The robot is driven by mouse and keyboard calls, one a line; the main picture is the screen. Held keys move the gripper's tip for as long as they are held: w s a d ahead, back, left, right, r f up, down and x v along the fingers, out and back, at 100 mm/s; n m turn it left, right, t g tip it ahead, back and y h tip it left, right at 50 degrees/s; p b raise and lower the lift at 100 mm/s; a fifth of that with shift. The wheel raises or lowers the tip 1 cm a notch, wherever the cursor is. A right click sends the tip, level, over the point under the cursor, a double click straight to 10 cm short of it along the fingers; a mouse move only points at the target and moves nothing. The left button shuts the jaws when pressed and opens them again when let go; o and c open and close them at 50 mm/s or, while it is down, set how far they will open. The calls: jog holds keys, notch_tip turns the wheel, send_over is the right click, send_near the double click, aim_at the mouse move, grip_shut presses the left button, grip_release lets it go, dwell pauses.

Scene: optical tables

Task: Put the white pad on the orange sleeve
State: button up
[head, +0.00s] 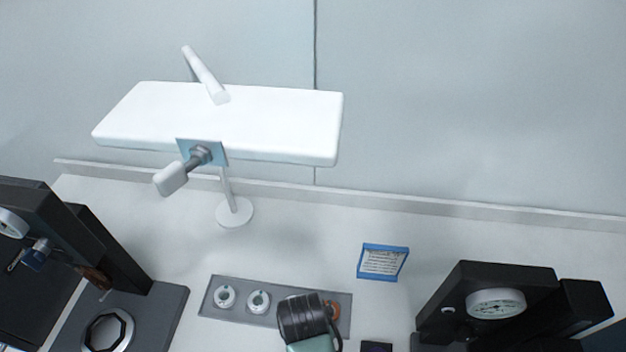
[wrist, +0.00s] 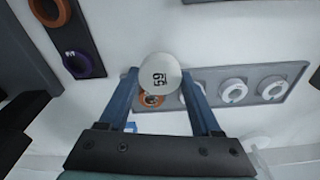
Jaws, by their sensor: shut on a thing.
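My gripper (wrist: 159,80) is shut on the white pad (wrist: 160,66), a round disc marked "59", held between two blue fingers in the wrist view. An orange ring (wrist: 149,101), seemingly the orange sleeve, sits at the end of a grey tray (wrist: 205,74), partly covered by the pad. The pad appears above it; the gap cannot be judged. In the head view the orange ring (head: 334,309) shows at the tray's (head: 290,286) right end, beside my arm, which hides the fingers and pad.
White rings (wrist: 233,91) fill the rest of the tray. A dark holder (wrist: 72,40) bears another orange ring (wrist: 49,10) and a purple ring (wrist: 78,63). Black instruments stand left and right (head: 500,277). A blue-framed sign (head: 383,262) and a white lamp (head: 234,211) stand behind.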

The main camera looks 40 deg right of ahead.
jog(key=shift+f, duration=2.7)
jog(key=shift+f, duration=0.2)
jog(key=o, duration=1.3)
jog(key=shift+o, duration=0.2)
jog(key=shift+r, duration=0.2)
